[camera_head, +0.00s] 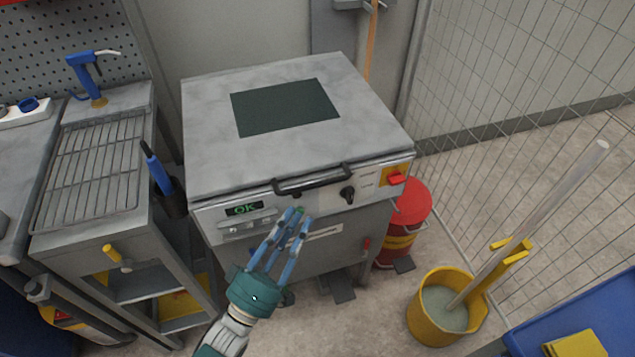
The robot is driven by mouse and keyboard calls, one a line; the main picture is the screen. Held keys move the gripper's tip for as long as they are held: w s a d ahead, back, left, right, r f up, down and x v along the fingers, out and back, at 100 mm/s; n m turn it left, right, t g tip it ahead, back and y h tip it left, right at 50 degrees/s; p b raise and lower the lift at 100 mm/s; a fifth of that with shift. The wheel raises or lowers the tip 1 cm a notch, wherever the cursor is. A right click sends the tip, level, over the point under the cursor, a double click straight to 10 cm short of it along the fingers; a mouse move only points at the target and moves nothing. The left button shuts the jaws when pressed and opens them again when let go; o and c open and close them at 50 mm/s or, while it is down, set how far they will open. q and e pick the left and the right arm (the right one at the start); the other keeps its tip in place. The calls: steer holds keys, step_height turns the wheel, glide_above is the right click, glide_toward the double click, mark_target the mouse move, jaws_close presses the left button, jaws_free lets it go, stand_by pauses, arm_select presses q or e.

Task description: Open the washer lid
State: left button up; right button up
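The washer is a grey metal box with its flat lid (215,125) lying shut on top. A dark green rectangle marks the middle of the lid. A black bar handle (312,182) runs along the lid's front edge. My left gripper (297,214), with blue-grey fingers and a teal body, is in front of the washer's front panel, below the handle. A gap shows between its fingertips, with nothing held. Whether the tips touch the panel is hard to tell. My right gripper is not in view.
The front panel has a green "OK" display (244,209), a black knob (347,194) and a red switch (397,179). A sink bench (130,225) stands left. A red bin (412,204), a yellow bucket (425,318) and a mesh fence (520,75) are right.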

mark_target(318, 184)
arm_select(q)
steer(key=x, duration=1)
steer(key=shift+f, duration=0.1)
jaws_close()
